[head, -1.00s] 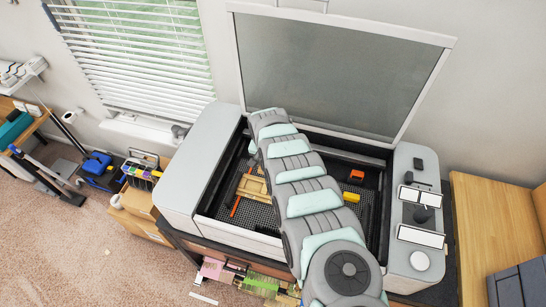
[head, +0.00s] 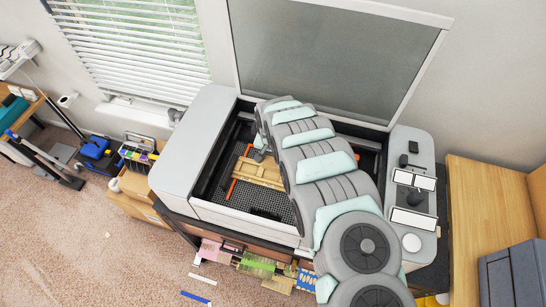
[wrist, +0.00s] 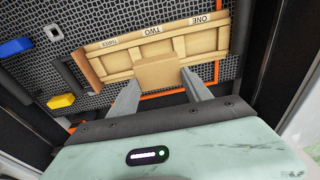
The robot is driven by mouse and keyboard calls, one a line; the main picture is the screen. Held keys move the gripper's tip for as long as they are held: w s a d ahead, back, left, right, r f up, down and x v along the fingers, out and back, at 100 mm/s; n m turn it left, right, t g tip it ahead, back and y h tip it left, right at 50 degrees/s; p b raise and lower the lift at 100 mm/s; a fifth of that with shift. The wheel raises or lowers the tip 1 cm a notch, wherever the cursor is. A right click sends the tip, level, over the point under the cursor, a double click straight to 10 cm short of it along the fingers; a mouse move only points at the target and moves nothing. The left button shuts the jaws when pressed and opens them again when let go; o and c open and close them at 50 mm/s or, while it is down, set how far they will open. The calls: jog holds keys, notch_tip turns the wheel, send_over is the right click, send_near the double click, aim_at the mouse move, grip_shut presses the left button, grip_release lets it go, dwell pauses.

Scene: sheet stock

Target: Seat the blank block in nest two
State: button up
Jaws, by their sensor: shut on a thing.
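The wooden nest tray (wrist: 119,64) lies on the honeycomb bed, with labels ONE, TWO and THREE along one edge. It also shows in the head view (head: 262,173), partly behind my arm. In the wrist view my gripper (wrist: 158,84) is shut on a tan blank block (wrist: 157,72), one finger on each side. The block overlaps the middle of the tray, in line with the TWO label (wrist: 153,30), and covers part of that nest. I cannot tell whether the block is above the nest or touching it. The block is hidden in the head view.
Orange strips (head: 236,171) lie along the tray's sides. A blue piece (wrist: 15,47), a white round piece (wrist: 53,31) and a yellow piece (wrist: 60,100) sit past the tray's THREE end. The machine's walls enclose the bed, and its lid (head: 335,62) stands open. Bare honeycomb (head: 268,205) lies in front.

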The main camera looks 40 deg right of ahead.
jog(key=shift+a+f+b, duration=0.1)
jog(key=shift+f+b, duration=1.85)
jog(key=shift+f, duration=1)
jog(key=shift+f, duration=0.15)
jog(key=shift+f, duration=0.35)
jog(key=shift+f+b, duration=0.5)
jog(key=shift+b, duration=0.05)
jog(key=o, duration=1.5)
jog(key=shift+r, duration=0.1)
